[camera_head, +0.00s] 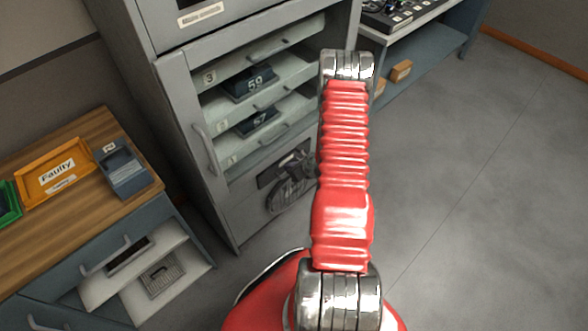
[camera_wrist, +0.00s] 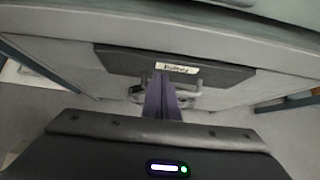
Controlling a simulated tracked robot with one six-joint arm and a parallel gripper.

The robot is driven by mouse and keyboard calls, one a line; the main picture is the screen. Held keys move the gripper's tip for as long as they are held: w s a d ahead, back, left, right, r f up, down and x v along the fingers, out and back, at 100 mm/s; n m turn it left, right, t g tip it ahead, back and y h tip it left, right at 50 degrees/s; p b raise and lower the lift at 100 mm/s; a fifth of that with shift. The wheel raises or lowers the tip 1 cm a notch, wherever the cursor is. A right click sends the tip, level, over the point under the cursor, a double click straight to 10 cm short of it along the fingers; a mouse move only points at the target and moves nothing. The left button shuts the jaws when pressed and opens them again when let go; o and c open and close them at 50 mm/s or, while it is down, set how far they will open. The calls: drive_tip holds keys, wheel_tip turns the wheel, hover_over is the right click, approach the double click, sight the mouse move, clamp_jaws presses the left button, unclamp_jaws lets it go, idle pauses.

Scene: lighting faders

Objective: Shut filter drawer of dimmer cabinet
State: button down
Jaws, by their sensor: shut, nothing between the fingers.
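The tall grey cabinet (camera_head: 177,100) stands at the centre left in the head view. Its open front shows numbered shelf levels with dark modules marked 59 (camera_head: 254,84) and 57 (camera_head: 257,121). Low on it are a dark slab (camera_head: 268,179) and a round fan grille (camera_head: 290,195), partly hidden by my arm. I cannot tell which part is the filter drawer. In the wrist view my gripper (camera_wrist: 163,100) is shut and empty, in front of a dark panel (camera_wrist: 125,62) with a small white label (camera_wrist: 177,67). Metal handle-like parts show beside the fingers; contact cannot be told.
A wood-topped bench (camera_head: 85,140) at left holds an orange Faulty tray (camera_head: 57,172), a green tray (camera_head: 10,203) and a grey-blue device (camera_head: 121,172). Pale drawers (camera_head: 195,268) jut out below. A console bench (camera_head: 425,62) stands at the back right. Floor on the right is clear.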

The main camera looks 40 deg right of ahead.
drive_tip(key=s+v, duration=0.1)
drive_tip(key=v, duration=1)
drive_tip(key=shift+f, duration=0.45)
drive_tip(key=shift+w, duration=0.15)
